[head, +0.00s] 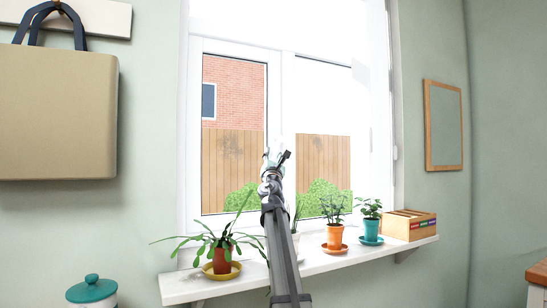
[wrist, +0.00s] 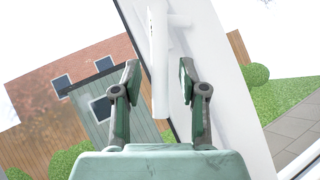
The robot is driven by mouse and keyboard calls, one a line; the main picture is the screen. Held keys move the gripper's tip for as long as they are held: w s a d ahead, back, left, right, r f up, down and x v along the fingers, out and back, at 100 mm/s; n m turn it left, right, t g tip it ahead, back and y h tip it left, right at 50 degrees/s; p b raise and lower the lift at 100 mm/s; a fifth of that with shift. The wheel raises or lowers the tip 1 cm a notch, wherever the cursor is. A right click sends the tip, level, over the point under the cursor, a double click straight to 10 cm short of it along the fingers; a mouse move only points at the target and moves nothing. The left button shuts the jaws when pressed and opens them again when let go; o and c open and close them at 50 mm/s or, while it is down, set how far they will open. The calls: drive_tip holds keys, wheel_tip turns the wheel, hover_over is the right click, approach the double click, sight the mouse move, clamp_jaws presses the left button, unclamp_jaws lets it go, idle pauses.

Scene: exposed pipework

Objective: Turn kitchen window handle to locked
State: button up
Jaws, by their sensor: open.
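The white window handle (wrist: 160,90) shows in the wrist view as a long bar, joined by a short neck (wrist: 180,20) to the white window frame (wrist: 222,85). My gripper (wrist: 160,70) is open, with one finger on each side of the handle bar. A gap shows on the left side; I cannot tell whether the right finger touches the bar. In the head view my gripper (head: 276,160) is in front of the window's middle post (head: 288,95). The handle cannot be made out there, against the white frame and behind my gripper.
A white sill (head: 320,262) below holds a trailing plant in a terracotta pot (head: 222,260), an orange pot (head: 335,236), a teal pot (head: 371,229) and a wooden box (head: 410,224). A tan bag (head: 58,112) hangs at left. A mirror (head: 443,125) hangs at right.

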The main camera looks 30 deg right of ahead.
drive_tip(key=v, duration=1.1)
drive_tip(key=shift+s+a+f, duration=0.2)
drive_tip(key=shift+s+f, duration=0.05)
drive_tip(key=shift+s, duration=0.05)
